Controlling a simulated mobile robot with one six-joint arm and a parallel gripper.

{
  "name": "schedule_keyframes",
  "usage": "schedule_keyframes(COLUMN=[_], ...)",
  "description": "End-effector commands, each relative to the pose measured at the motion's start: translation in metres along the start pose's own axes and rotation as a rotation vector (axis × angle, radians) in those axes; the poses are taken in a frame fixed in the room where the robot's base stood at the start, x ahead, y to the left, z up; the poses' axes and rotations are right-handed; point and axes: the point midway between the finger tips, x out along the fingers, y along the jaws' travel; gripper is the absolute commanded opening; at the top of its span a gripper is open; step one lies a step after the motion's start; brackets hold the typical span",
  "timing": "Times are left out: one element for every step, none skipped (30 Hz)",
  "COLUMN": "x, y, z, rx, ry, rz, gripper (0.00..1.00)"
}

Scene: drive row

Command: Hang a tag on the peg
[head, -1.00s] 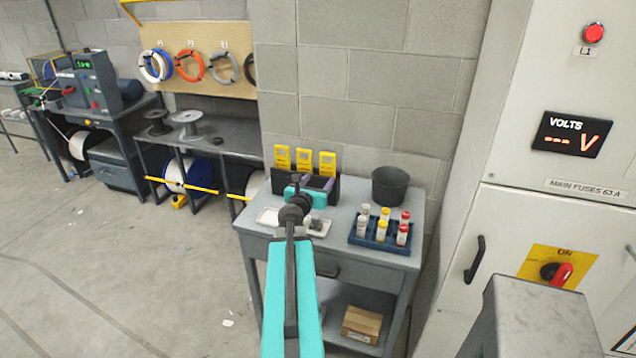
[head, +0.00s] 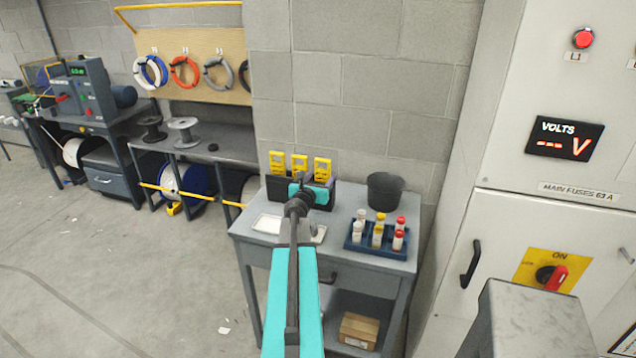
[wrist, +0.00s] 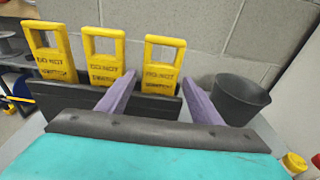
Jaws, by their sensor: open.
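Three yellow tags stand in a dark holder (wrist: 70,100) at the back of the grey table; in the wrist view they are the left tag (wrist: 50,62), the middle tag (wrist: 103,70) and the right tag (wrist: 160,77), printed "DO NOT" with a square opening at the top. They also show in the head view (head: 299,164). My gripper (wrist: 160,98) is open and empty, its two purple fingers pointing at the holder, one on either side of the right tag in the picture. The tag appears to be beyond the fingertips. I cannot make out a peg for certain.
A black bin (head: 385,191) and a blue rack (head: 375,238) of several capped vials stand right of my arm on the table. A white tray (head: 267,224) is at left. A cabinet (head: 560,130) with a red switch stands at right; open floor lies at left.

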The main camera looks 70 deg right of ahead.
Motion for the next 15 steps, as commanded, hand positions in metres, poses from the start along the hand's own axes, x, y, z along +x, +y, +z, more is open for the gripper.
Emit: schedule_keyframes(x=[0.006, 0.009, 0.012, 0.014, 0.016, 0.019, 0.021, 0.022, 0.024, 0.026, 0.027, 0.028, 0.029, 0.029, 0.030], y=[0.000, 0.000, 0.000, 0.000, 0.000, 0.000, 0.000, 0.000, 0.000, 0.000, 0.000, 0.000, 0.000, 0.000, 0.000], z=[0.000, 0.000, 0.000, 0.000, 0.000, 0.000, 0.000, 0.000, 0.000, 0.000, 0.000, 0.000, 0.000, 0.000, 0.000], rx=[0.000, 0.000, 0.000, 0.000, 0.000, 0.000, 0.000, 0.000, 0.000, 0.000, 0.000, 0.000, 0.000, 0.000, 0.000], ry=[0.000, 0.000, 0.000, 0.000, 0.000, 0.000, 0.000, 0.000, 0.000, 0.000, 0.000, 0.000, 0.000, 0.000, 0.000], rz=[0.000, 0.000, 0.000, 0.000, 0.000, 0.000, 0.000, 0.000, 0.000, 0.000, 0.000, 0.000, 0.000, 0.000, 0.000], gripper=[0.59, 0.59, 0.59, 0.59, 0.59, 0.59, 0.59, 0.59, 0.59, 0.59, 0.59, 0.59, 0.59, 0.59, 0.59])
